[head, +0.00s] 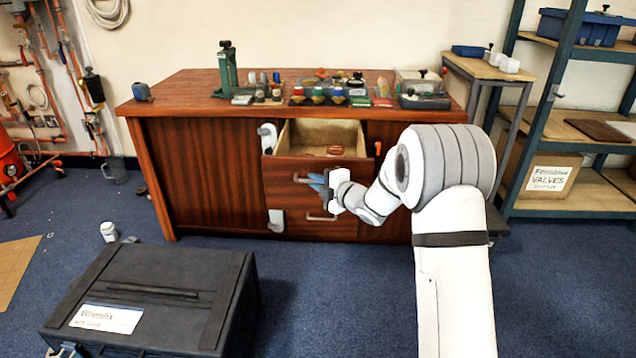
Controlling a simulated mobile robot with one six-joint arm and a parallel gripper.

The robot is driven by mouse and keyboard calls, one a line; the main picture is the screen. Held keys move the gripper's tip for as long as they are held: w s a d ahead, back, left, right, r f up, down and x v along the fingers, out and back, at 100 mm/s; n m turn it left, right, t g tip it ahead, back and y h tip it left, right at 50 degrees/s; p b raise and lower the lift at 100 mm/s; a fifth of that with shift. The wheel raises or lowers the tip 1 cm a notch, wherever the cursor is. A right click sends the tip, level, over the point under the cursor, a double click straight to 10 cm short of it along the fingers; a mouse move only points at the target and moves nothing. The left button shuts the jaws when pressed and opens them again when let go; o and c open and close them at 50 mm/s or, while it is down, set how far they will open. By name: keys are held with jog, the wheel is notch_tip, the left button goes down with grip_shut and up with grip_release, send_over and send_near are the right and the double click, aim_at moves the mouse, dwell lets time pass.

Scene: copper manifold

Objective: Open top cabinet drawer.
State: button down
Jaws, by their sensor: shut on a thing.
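The wooden cabinet (205,180) stands against the wall, with a bank of drawers in its middle. The top drawer (283,195) is pulled out toward me. Its pale, open inside shows from above, with some small copper-coloured pieces toward the front right. Its metal handle (301,180) is partly hidden by my gripper (317,184). My gripper's blue fingers are shut on this handle at the drawer front. A lower drawer (300,228) with its own handle is closed below.
A green press and several small parts crowd the cabinet top. A black case (150,300) lies on the carpet at front left, near a small white container (109,231). A shelf rack (560,110) stands right. Blue carpet is clear before the drawers.

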jog(key=shift+d+f, duration=0.1)
jog(key=shift+d, duration=0.05)
jog(key=c, duration=1.5)
grip_release()
jog(key=p+v, duration=0.2)
jog(key=v, duration=0.5)
jog(key=shift+s, duration=0.25)
jog(key=shift+d, duration=0.15)
